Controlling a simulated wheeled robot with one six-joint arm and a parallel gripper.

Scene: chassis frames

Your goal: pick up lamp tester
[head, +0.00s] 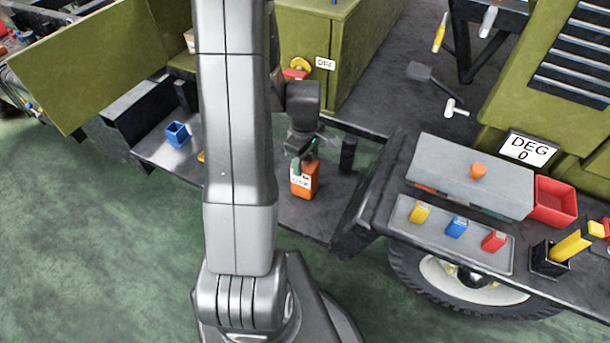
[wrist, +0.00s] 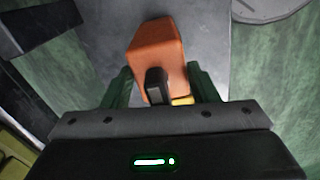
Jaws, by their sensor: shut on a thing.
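The lamp tester, which I take to be the orange box-like body with a white label (head: 306,181), is at the low dark shelf in the middle of the head view. The label is too small to read surely. In the wrist view the orange body (wrist: 158,45) shows a black part and a small yellow part on its near side. My gripper (head: 303,164) is above it and shut on it. The wrist view shows green fingers (wrist: 161,88) on both sides of it. I cannot tell whether it rests on the shelf or hangs just above.
A black cylinder (head: 348,155) stands close to the right, and a blue open box (head: 177,134) is at the left. A raised bench at the right holds a grey tray (head: 405,214) with yellow, blue and red blocks, a grey case (head: 440,165) and a red bin (head: 555,201).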

